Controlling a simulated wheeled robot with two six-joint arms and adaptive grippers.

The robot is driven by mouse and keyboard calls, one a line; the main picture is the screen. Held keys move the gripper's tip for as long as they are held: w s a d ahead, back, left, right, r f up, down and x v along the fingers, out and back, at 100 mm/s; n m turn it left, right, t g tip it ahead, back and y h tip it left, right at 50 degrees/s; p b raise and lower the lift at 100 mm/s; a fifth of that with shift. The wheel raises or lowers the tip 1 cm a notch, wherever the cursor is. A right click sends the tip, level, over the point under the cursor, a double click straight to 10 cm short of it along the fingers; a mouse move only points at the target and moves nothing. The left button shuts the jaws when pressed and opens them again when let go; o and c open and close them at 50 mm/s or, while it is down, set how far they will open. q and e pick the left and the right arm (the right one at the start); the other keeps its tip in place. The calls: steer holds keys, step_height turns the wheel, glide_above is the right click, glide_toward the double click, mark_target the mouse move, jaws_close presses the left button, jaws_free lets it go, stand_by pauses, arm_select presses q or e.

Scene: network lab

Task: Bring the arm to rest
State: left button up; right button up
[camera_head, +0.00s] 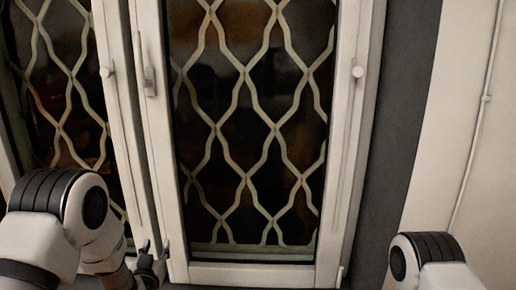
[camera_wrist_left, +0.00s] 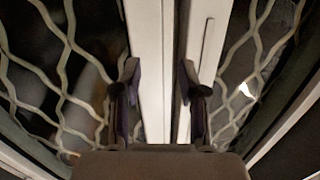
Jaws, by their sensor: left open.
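My left arm (camera_head: 60,215) comes in from the lower left in the head view. My left gripper (camera_head: 152,258) is at the bottom of the picture, in front of the frame between two cabinet doors. In the left wrist view the left gripper (camera_wrist_left: 158,85) has its two fingers apart, with nothing between them but the white door frames behind. My right arm (camera_head: 430,262) shows only in part at the lower right of the head view. Its gripper is out of view.
A white-framed door (camera_head: 350,130) with a diamond lattice over dark glass stands ahead. A second lattice door (camera_head: 115,120) is left of it, with knobs and a handle (camera_head: 148,80) near the join. A dark grey strip (camera_head: 400,130) and pale wall (camera_head: 455,130) with a thin conduit are right.

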arm_select(q)
steer(key=s+d+f+g+h+p, duration=0.15)
steer(key=s+f+g, duration=1.05)
steer(key=s+f, duration=1.55)
steer(key=s+d+r+g+h, duration=0.1)
steer(key=s+g, duration=0.4)
steer(key=s, duration=1)
steer(key=shift+r, duration=0.25)
